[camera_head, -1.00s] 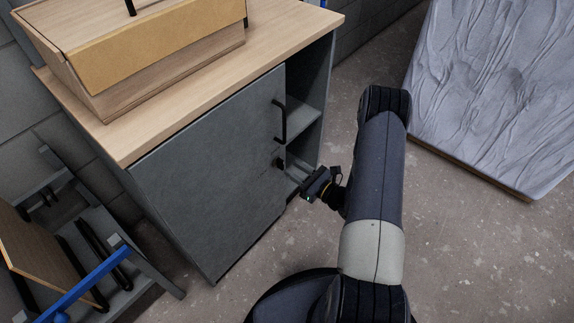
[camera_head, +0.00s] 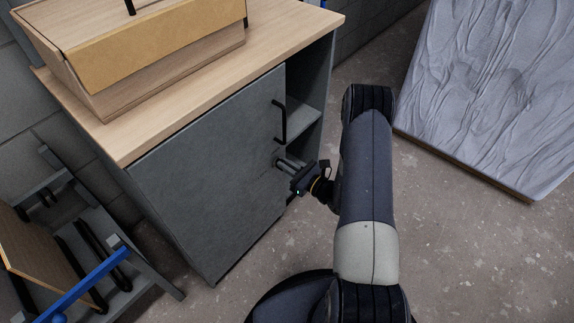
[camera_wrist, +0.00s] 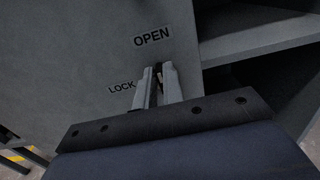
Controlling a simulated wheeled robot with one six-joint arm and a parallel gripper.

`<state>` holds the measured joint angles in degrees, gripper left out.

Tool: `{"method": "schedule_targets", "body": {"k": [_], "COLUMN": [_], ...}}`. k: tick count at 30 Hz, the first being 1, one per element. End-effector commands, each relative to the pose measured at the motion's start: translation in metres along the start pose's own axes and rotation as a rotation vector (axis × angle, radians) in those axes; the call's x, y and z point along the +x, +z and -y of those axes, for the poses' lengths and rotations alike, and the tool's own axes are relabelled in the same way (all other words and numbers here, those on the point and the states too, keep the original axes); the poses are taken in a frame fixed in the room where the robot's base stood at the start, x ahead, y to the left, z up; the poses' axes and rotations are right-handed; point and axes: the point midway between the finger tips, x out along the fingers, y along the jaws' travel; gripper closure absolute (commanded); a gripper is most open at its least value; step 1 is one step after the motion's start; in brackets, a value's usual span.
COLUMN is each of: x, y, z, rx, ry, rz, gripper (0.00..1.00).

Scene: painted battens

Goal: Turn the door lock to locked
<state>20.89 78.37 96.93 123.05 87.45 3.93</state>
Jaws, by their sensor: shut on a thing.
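The grey cabinet door (camera_head: 205,170) has a black bar handle (camera_head: 281,121) near its right edge. Below the handle is the door lock, mostly covered by my gripper (camera_head: 281,163). In the wrist view my gripper (camera_wrist: 157,72) has its two pale fingers close together on the dark lock knob (camera_wrist: 158,70). The label OPEN (camera_wrist: 152,37) is above the fingertips and the label LOCK (camera_wrist: 121,87) is to their left. The knob's exact angle cannot be made out between the fingers.
A wooden box (camera_head: 140,60) stands on the cabinet's wooden top (camera_head: 290,50). An open shelf (camera_head: 300,122) is right of the door. A blue-barred rack (camera_head: 90,285) stands at lower left. A pale wrinkled slab (camera_head: 490,90) lies at right. The concrete floor (camera_head: 450,240) is clear.

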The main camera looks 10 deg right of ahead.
Motion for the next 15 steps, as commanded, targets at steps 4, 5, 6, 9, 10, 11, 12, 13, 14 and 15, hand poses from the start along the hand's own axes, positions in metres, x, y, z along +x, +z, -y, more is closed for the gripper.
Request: {"method": "schedule_targets", "body": {"k": [4,5,6,9,10,11,12,13,14,15], "x": [-0.0001,-0.0001,-0.0001,-0.0001,-0.0001,-0.0001,-0.0001,0.0,0.0,0.0], "y": [-0.0002,-0.0002,-0.0002,-0.0004,-0.0006,-0.0007,-0.001,-0.0012,-0.0015,-0.0019], "z": [-0.0003,-0.0003,-0.0003,-0.0004,-0.0004,-0.0005,-0.0006,-0.0008,-0.0009,-0.0012], "rx": [0.001,0.001,0.001,-0.002,-0.005,-0.008,-0.015,-0.022,-0.029,-0.042], "ry": [0.001,0.001,0.001,0.001,0.001,0.001,0.001,0.001,0.001,0.001], "rz": [0.0,0.0,0.0,0.0,0.0,0.0,0.0,0.0,0.0,0.0], "gripper": [1.0,1.0,1.0,1.0,1.0,1.0,1.0,1.0,1.0,1.0]}}
